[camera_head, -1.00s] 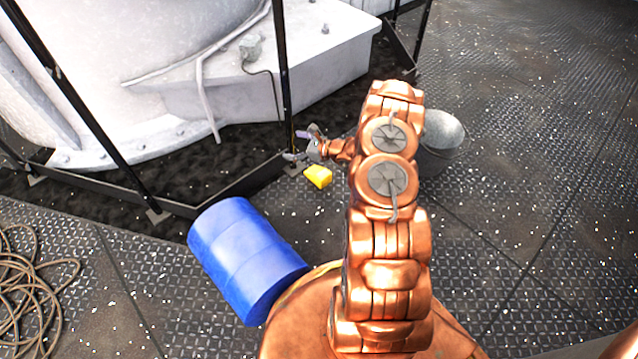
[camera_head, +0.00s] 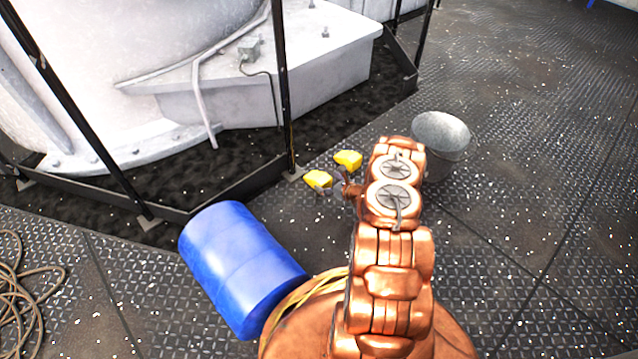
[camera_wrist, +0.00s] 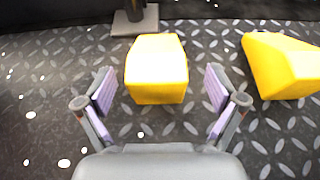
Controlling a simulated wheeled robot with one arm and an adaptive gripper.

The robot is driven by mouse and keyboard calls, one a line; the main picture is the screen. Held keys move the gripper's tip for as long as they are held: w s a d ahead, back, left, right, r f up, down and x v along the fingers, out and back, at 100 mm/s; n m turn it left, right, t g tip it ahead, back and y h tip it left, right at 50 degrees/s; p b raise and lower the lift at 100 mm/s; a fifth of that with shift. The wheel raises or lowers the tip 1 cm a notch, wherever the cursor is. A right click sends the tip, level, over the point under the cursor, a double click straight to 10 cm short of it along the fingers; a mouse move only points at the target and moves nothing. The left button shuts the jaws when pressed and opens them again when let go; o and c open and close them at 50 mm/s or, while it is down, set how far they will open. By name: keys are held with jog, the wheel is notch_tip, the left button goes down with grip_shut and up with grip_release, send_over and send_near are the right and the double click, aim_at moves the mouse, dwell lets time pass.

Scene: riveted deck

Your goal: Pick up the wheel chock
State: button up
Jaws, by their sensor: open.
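Two yellow wheel chocks lie on the deck. One chock (camera_head: 318,180) is close to the foot of a black post, and it shows in the middle of the wrist view (camera_wrist: 157,68). The other chock (camera_head: 348,160) lies to its right and shows at the right of the wrist view (camera_wrist: 283,66). My gripper (camera_wrist: 159,92) is open, with one finger to each side of the middle chock's near end. Whether it touches the chock I cannot tell. In the head view my gripper (camera_head: 335,184) is small and partly hidden by my arm.
A grey bucket (camera_head: 440,135) stands right of my arm. A black railing (camera_head: 286,90) fronts the white machinery (camera_head: 270,80) behind the chocks. Coiled rope (camera_head: 20,300) lies far left. The deck at right is clear.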

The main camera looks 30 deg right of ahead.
aim_at(319, 178)
jog(key=b+x, duration=0.2)
jog(key=x, duration=0.1)
jog(key=shift+w+a+f, duration=0.15)
jog(key=shift+a, duration=0.05)
jog(key=shift+w+a+f+b, duration=0.1)
jog(key=shift+w+b, duration=0.35)
jog(key=shift+w, duration=0.3)
jog(key=shift+c, duration=0.2)
jog(key=c, duration=1.2)
